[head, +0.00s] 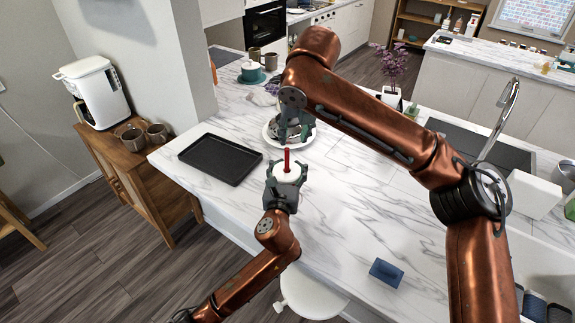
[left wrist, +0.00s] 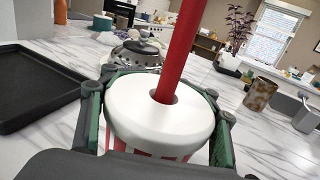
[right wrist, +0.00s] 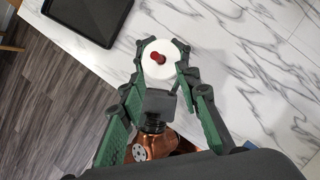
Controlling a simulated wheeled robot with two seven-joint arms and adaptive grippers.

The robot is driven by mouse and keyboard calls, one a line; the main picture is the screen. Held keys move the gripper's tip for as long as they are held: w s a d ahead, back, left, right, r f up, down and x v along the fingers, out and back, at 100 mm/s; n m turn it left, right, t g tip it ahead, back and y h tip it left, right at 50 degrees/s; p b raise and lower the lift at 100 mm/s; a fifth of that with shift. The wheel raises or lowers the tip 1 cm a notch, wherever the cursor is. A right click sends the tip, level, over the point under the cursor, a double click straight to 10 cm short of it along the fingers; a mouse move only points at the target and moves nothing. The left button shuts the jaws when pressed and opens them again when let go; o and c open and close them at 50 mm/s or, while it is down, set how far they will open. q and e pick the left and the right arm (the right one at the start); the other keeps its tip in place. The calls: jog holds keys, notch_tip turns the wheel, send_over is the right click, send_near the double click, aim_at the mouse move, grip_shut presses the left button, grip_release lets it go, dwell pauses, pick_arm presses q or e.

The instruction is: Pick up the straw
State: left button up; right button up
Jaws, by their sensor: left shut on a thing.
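My left gripper (head: 287,170) is shut on a cup with a round white lid (left wrist: 135,100) and holds it upright. The lid also shows from above in the right wrist view (right wrist: 172,75). A red straw (head: 286,158) stands up out of the hole in the lid; it is large in the left wrist view (left wrist: 182,45) and seen nearly end-on in the right wrist view (right wrist: 158,58). My right gripper (head: 293,132) is above the straw, pointing down. Its fingers are apart, with the straw between and beyond them in the right wrist view, and nothing is gripped.
A black tray (head: 220,158) lies left on the marble counter (head: 345,215). A white plate with a grey pot (left wrist: 138,50) stands behind the cup. A small blue block (head: 386,272) lies front right. A sink with a tap (head: 500,115) is at the right.

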aim_at(288, 152)
jog(key=shift+x, duration=5.9)
jog(key=shift+a, duration=0.25)
jog(key=shift+c, duration=0.6)
grip_shut()
notch_tip(288, 152, up, 10)
